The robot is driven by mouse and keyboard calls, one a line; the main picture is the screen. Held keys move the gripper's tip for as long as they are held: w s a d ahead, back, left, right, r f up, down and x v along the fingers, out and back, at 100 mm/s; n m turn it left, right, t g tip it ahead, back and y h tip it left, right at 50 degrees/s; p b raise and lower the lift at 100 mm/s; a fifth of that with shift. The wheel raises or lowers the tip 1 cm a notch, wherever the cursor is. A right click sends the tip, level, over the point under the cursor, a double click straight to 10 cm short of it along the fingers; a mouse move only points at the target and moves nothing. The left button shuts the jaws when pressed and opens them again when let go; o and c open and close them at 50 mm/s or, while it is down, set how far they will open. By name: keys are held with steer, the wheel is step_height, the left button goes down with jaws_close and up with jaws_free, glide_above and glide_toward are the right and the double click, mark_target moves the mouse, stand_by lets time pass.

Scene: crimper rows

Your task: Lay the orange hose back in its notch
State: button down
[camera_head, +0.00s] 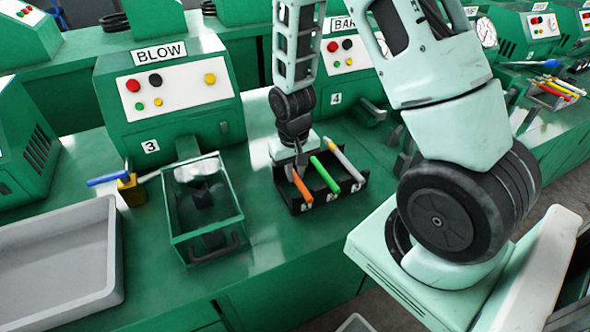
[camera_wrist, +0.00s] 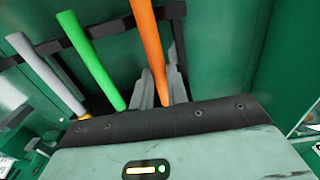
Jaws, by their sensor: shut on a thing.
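The orange hose (camera_head: 301,187) is a short straight piece at the left end of a black rack (camera_head: 337,201). My gripper (camera_head: 296,168) points down over the rack's left part and is shut on the orange hose. In the wrist view the hose (camera_wrist: 150,48) runs from between the fingers (camera_wrist: 160,92) across the rack's dark rim (camera_wrist: 110,30). Whether it rests in its notch or sits just above it, I cannot tell. A green hose (camera_head: 325,174) and a grey hose (camera_head: 347,161) lie in the rack to its right. Small white labels mark the rack's front.
A green-framed clear box (camera_head: 207,243) with a handle stands left of the rack. A grey tray (camera_head: 113,262) is further left, near a blue-handled tool (camera_head: 108,180). The BLOW machine (camera_head: 170,120) stands behind. Bench is clear between box and rack.

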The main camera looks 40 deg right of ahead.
steer(key=c, duration=1.3)
jaws_free()
step_height(320, 180, up, 17)
steer(key=shift+a+r, duration=0.2)
steer(key=shift+w, duration=0.1)
steer(key=s+a+r+n, duration=0.1)
steer(key=s+a+n, duration=0.4)
steer(key=s+a, duration=0.4)
steer(key=s+a+r+n+y, duration=0.1)
steer(key=s+a+n, duration=0.4)
steer(key=a, duration=0.8)
steer(key=s, duration=0.3)
steer(key=shift+s+n, duration=0.4)
